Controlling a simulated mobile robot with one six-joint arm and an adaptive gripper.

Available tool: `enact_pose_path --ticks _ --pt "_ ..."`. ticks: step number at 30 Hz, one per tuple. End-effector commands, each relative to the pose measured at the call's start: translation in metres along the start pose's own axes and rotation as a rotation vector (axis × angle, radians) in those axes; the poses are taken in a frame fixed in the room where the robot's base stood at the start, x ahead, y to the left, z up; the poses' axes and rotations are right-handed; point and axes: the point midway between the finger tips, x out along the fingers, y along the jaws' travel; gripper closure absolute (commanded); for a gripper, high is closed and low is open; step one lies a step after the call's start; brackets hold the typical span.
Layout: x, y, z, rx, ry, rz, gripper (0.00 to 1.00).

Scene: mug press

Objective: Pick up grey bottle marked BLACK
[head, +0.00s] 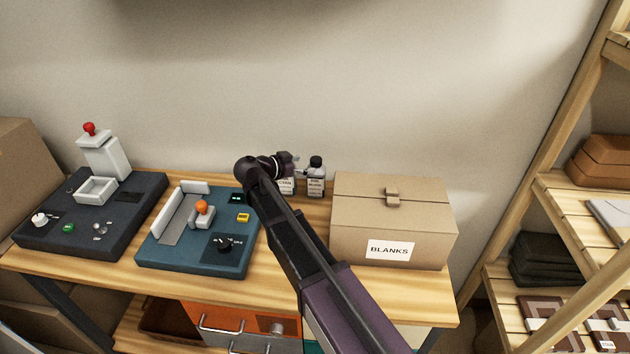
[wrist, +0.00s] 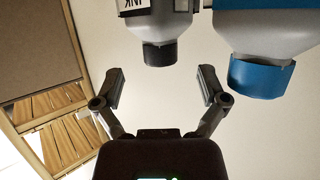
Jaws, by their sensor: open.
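The grey bottle marked BLACK (head: 316,179) stands upright at the back of the bench, with a black cap and a white label. In the wrist view, which is upside down, this bottle (wrist: 151,22) hangs cap-down at the top middle, its label partly cut off. My gripper (wrist: 163,78) is open and empty, and the black cap lies between and just beyond the fingertips in the picture. In the head view my gripper (head: 289,165) is just left of the bottle and partly hides the CYAN bottle (head: 287,187).
A blue-capped bottle (wrist: 261,72) is close beside the grey bottle in the wrist view. The BLANKS box (head: 392,222) stands right of the bottles. A teal press (head: 200,250) and a dark machine (head: 90,235) are on the left. Wooden shelves (head: 560,200) stand at far right.

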Motion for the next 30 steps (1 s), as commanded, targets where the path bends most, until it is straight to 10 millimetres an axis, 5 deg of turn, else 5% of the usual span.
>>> enact_pose_path --ticks 13,30 --pt "0.047 0.0 0.002 0.0 0.0 0.001 0.08" --pt "0.05 -0.001 0.001 -0.001 0.0 -0.002 0.08"
